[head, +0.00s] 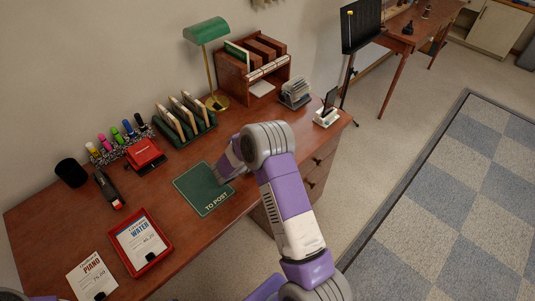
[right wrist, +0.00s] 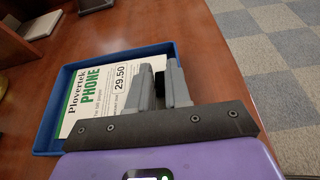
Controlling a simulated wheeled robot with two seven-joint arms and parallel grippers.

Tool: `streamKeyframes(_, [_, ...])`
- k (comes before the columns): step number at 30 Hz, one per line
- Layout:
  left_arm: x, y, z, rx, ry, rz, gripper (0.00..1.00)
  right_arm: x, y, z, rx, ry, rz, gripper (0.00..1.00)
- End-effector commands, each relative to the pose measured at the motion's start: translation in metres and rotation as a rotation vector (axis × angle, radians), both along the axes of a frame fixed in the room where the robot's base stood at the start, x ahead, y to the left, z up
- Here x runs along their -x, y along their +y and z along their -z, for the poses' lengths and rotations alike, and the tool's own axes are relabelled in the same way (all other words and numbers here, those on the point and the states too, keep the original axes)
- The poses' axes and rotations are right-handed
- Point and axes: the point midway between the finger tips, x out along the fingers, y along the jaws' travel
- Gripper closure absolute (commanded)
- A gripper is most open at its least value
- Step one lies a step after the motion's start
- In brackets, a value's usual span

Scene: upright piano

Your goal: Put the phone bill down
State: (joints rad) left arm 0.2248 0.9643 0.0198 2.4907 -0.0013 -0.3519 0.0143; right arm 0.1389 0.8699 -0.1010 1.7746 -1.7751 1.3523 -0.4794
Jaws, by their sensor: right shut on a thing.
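The phone bill (right wrist: 97,92) is a white sheet headed "Plovertek PHONE" with "29.50" on it. In the right wrist view it lies face up within the outline of a blue tray (right wrist: 172,48); I cannot tell whether it rests on the tray floor or hangs just above it. My right gripper (right wrist: 160,80) is shut at the bill's edge, with a small black clip partly showing at its fingers. In the head view the right gripper (head: 221,174) is low over the desk beside the green "TO POST" mat (head: 203,190). The bill and blue tray are hidden there.
On the wooden desk (head: 185,240), the water bill (head: 139,240) lies in a red tray (head: 164,258), with the piano bill (head: 92,277) beside it. A red hole punch (head: 144,155), a stapler (head: 108,190), a file rack (head: 183,122) and a green lamp (head: 206,32) stand behind.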

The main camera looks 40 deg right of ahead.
Motion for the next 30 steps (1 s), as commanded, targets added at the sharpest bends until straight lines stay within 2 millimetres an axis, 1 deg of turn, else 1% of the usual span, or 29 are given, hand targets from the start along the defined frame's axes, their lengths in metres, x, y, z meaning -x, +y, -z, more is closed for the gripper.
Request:
streamKeyframes(1, [0.000,0.000,0.004,0.000,0.000,0.000,0.60,0.005,0.004,0.018,-0.032,0.019,0.000,1.00])
streamKeyframes(4, [0.000,0.000,0.003,0.000,0.000,0.000,0.60,0.006,0.004,0.018,-0.033,0.019,0.000,1.00])
streamKeyframes(5, [0.000,0.000,0.003,0.000,0.000,0.000,0.60,0.006,0.004,0.018,-0.033,0.019,0.001,0.78])
streamKeyframes(9, [0.000,0.000,0.003,0.000,0.000,0.000,0.60,0.006,0.003,0.018,-0.034,0.019,0.001,0.56])
streamKeyframes(17, [0.000,0.000,0.003,0.000,0.000,0.000,0.60,0.007,0.003,0.018,-0.033,0.019,0.004,0.56])
streamKeyframes(20, [0.000,0.000,-0.001,0.000,0.000,0.000,0.60,0.007,0.003,0.014,-0.033,0.019,0.004,0.56])
streamKeyframes(23, [0.000,0.000,-0.010,0.000,0.000,0.000,0.60,0.007,0.002,0.004,-0.033,0.020,0.005,0.56])
streamKeyframes(26, [0.000,0.000,-0.014,0.000,0.000,0.000,0.60,0.006,0.022,-0.004,-0.032,0.019,-0.004,0.56])
streamKeyframes(30, [0.000,0.000,-0.022,0.000,0.000,0.000,0.60,0.008,0.053,-0.020,-0.027,0.017,-0.006,0.56])
